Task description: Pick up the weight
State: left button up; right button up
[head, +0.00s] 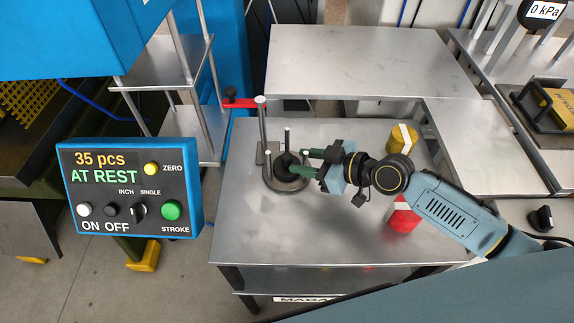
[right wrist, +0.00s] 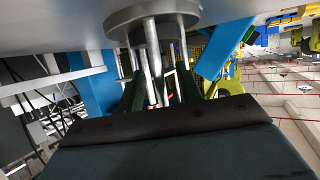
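A dark, rounded piece that looks like the weight (head: 287,162) sits among upright metal rods on a round grey base (head: 284,184), on the left part of the steel table. My right gripper (head: 304,161) reaches in from the right, with its green fingers apart and their tips at the right side of the rods and the dark piece. In the right wrist view, the two dark fingers (right wrist: 160,92) stand apart with thin rods showing between them, and the round base (right wrist: 152,22) is at the top. Whether the fingers touch the weight cannot be told. My left gripper is not in view.
The steel table (head: 320,235) also holds a yellow can (head: 401,139) and a red can (head: 403,218), near my right arm. A control panel (head: 130,188) reads "AT REST". The table's front is clear.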

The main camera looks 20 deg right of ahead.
aim_at(287, 163)
jog(key=x, duration=0.4)
jog(key=shift+d+f, duration=0.15)
jog(key=shift+f, duration=0.2)
grip_shut()
jog(key=shift+r, duration=0.15)
